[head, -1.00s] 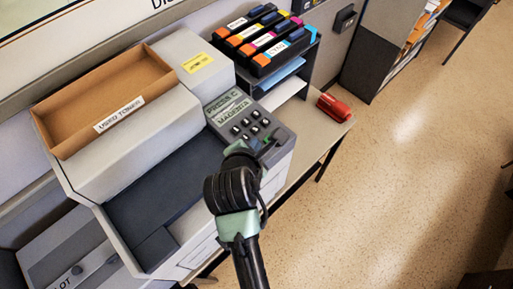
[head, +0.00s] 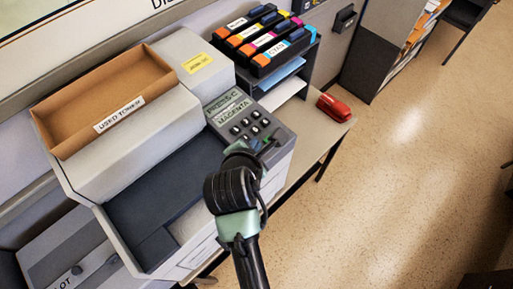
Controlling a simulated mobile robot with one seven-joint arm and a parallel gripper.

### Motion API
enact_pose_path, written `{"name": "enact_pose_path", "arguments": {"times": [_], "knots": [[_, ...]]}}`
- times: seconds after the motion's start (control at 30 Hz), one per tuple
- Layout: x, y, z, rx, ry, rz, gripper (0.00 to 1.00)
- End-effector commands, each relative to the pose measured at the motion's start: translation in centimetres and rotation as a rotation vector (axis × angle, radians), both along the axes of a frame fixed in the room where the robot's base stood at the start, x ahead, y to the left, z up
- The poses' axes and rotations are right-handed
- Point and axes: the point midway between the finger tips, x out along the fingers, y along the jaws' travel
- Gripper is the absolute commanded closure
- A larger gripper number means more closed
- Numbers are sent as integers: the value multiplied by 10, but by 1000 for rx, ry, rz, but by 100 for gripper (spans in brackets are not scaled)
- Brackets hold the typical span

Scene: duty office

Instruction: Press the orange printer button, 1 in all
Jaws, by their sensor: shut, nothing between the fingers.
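The printer (head: 150,130) is a large grey machine on the desk. Its dark control panel (head: 246,122) carries a small screen (head: 234,111) with "MAGENTA" on its lower line, and several dark round buttons below it. I cannot make out an orange button on the panel; my gripper and wrist cover its lower part. My gripper (head: 268,146) is shut and empty, at the panel's lower right edge. I cannot tell whether its tips touch the panel.
A brown "USED TONER" tray (head: 103,95) sits on the printer. A rack (head: 290,75) holds several toner cartridges with coloured ends. A red stapler-like object (head: 334,107) lies on the desk (head: 315,145). Open floor (head: 400,190) is on the right.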

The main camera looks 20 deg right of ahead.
Motion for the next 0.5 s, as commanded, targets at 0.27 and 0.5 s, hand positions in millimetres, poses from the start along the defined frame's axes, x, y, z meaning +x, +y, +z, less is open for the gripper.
{"name": "enact_pose_path", "arguments": {"times": [0.27, 0.5], "knots": [[0, 0, 0, 0, 0, 0, 100], [0, 0, -6, 0, 1, -1, 100]]}}
